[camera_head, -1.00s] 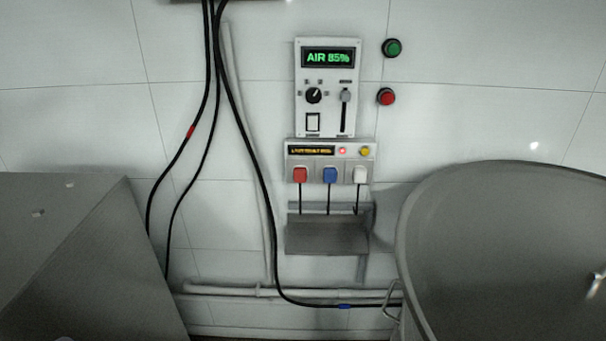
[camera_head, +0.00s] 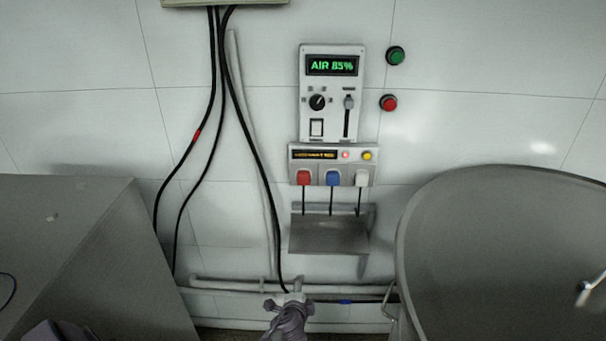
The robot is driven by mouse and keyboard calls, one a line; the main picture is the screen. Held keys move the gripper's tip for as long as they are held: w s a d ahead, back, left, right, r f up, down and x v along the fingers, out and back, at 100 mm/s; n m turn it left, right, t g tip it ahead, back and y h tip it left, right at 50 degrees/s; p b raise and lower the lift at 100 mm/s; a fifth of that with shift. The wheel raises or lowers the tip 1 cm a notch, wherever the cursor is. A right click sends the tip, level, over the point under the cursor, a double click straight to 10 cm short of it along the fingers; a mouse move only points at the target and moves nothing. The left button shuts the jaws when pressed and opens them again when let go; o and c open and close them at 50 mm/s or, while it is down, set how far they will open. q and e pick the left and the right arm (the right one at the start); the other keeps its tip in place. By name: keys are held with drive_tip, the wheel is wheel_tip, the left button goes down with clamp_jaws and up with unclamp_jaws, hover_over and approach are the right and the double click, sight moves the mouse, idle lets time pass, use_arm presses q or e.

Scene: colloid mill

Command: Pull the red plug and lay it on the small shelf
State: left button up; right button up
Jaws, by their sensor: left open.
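The red plug (camera_head: 304,177) sits in the leftmost socket of the small panel (camera_head: 333,164), with a dark cord hanging below it. The small shelf (camera_head: 329,236) is a grey metal ledge on the wall just under the plugs, and its top looks bare. My left gripper (camera_head: 289,303) is at the bottom middle, open, below and slightly left of the shelf, apart from the plug. I see nothing between its fingers. My right gripper is not in view.
A blue plug (camera_head: 333,178) and a white plug (camera_head: 361,178) sit right of the red one. A control box (camera_head: 332,93) hangs above. Black cables (camera_head: 245,125) run down at left. A large grey vessel (camera_head: 480,250) stands right, a grey cabinet (camera_head: 75,235) left.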

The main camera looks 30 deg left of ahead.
use_arm(q)
drive_tip(key=w+a+r+t+y, duration=0.2)
drive_tip(key=w+r, duration=0.3)
drive_tip(key=r, duration=0.7)
drive_tip(key=m+t+y+p, duration=0.1)
drive_tip(key=t+y+p, duration=0.1)
drive_tip(key=y, duration=0.1)
approach(303, 181)
drive_tip(key=shift+w+a, duration=0.35)
drive_tip(key=shift+w, duration=0.1)
drive_tip(key=b+x, duration=0.3)
drive_tip(key=x, duration=0.4)
drive_tip(key=shift+d+f, duration=0.1)
drive_tip(key=shift+b+x, duration=0.5)
drive_tip(key=shift+x, duration=0.45)
drive_tip(key=shift+h, duration=0.3)
